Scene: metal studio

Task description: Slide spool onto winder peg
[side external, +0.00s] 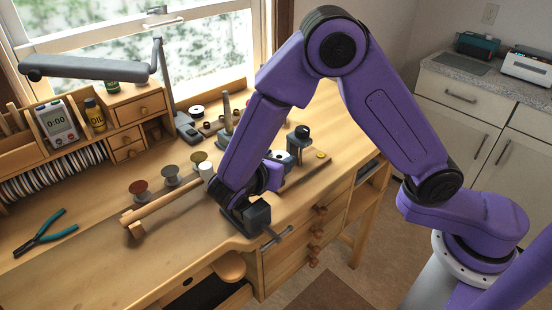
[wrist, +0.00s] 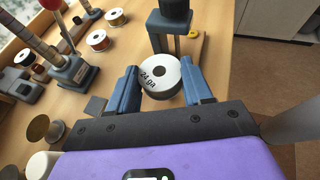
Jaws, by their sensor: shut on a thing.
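My gripper (wrist: 160,78) is shut on a white spool (wrist: 174,82) marked "24 ga", one blue-grey finger on each side. The spool's round face and dark centre hole show in the wrist view.
A stepped mandrel on a grey base (wrist: 72,72) stands left of the spool. A dark vise (side external: 256,217) sits at the bench's front edge.

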